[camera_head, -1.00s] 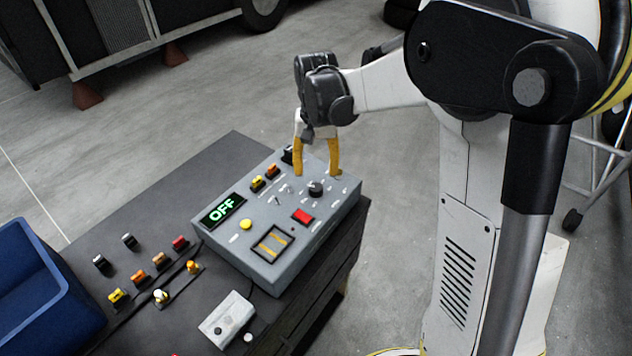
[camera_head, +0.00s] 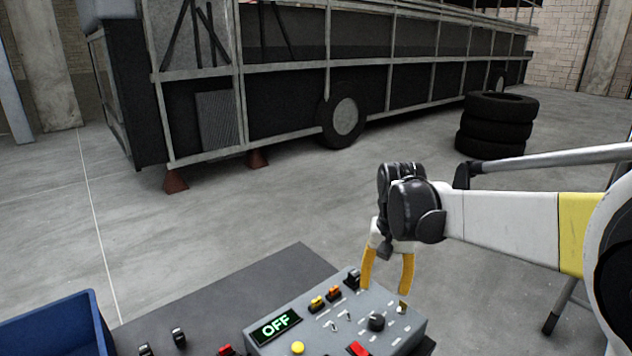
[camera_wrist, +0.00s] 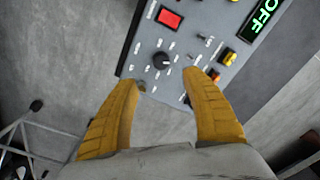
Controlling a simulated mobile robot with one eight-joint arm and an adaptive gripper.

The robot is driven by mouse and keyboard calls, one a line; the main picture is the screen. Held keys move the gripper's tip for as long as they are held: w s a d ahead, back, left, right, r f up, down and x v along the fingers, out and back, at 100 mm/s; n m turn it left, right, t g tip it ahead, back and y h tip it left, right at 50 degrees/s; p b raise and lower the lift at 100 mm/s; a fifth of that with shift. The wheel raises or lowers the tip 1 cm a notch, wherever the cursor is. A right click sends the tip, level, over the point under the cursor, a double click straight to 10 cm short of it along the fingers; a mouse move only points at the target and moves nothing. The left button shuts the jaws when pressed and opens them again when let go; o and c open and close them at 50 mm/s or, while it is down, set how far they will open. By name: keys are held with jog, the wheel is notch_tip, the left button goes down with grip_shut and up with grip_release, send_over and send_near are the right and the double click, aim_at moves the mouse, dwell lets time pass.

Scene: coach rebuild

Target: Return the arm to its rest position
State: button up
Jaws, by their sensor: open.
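My gripper (camera_head: 388,272) is on my white and dark arm, with two yellow fingers pointing down and spread apart. Nothing is between the fingers. In the head view the gripper is at the back right edge of the grey control box (camera_head: 345,336), which has a lit green OFF display (camera_head: 276,326). In the wrist view the open fingers (camera_wrist: 163,95) lie over the near edge of the box, with a black knob (camera_wrist: 162,61) just beyond them. I cannot tell whether a fingertip touches the box.
A dark bench top (camera_head: 230,290) carries the box. A blue bin (camera_head: 55,330) is at the lower left. A coach frame (camera_head: 270,75) stands behind, with stacked tyres (camera_head: 497,125) at the right. The grey floor between is clear.

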jog(key=s+r+n+t+b, duration=0.1)
jog(key=s+n+t, duration=0.2)
jog(key=s, duration=1.5)
jog(key=t, duration=0.3)
jog(key=shift+s+r+n+t, duration=0.15)
jog(key=shift+s+n+t, duration=0.15)
jog(key=shift+s, duration=0.1)
